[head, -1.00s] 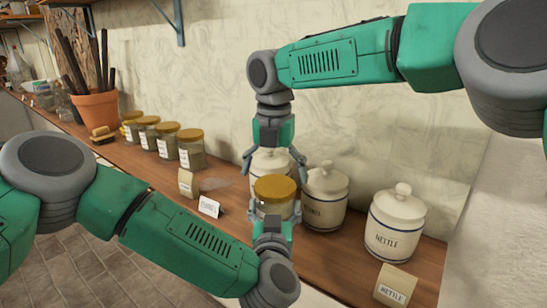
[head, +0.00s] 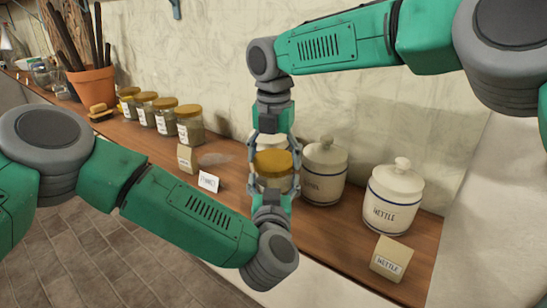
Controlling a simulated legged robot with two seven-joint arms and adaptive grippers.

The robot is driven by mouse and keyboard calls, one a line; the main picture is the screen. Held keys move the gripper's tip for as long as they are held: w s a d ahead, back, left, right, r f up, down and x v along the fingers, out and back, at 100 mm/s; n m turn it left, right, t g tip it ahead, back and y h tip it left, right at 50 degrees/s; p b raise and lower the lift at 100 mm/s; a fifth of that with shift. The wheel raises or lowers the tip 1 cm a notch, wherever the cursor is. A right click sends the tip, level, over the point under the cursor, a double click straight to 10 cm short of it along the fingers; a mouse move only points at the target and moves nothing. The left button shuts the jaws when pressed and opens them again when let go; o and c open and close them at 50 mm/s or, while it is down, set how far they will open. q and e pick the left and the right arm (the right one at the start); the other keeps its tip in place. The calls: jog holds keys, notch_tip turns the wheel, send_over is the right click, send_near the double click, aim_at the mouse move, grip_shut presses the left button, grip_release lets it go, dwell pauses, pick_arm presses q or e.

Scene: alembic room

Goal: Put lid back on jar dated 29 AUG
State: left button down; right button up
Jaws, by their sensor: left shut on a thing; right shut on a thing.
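A glass jar (head: 273,184) with a mustard-yellow lid (head: 273,162) on its top is in the middle of the head view. My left gripper (head: 272,190) is shut on the jar body from the front. My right gripper (head: 273,164) comes down from above and is shut on the lid, with a finger at each side. The lid looks level on the jar; whether it is fully seated I cannot tell. The date on this jar cannot be read. Several similar jars (head: 188,125) with yellow lids stand in a row to the left.
White lidded canisters stand along the wooden shelf: one marked NETTLE (head: 393,195), another (head: 323,170) beside it, and one partly hidden behind my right gripper. Cards (head: 208,182) and a NETTLE packet (head: 389,259) lie near the front edge. A terracotta pot (head: 92,90) stands far left.

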jog(key=m, duration=0.6)
jog(key=shift+a+m, duration=0.1)
jog(key=shift+m, duration=0.2)
jog(key=m, duration=0.4)
jog(key=shift+m, duration=0.3)
jog(key=m, duration=0.4)
jog(key=shift+m, duration=0.4)
jog(key=m, duration=0.5)
jog(key=shift+a+m, duration=0.1)
jog(key=shift+m, duration=0.3)
jog(key=o, duration=1.3)
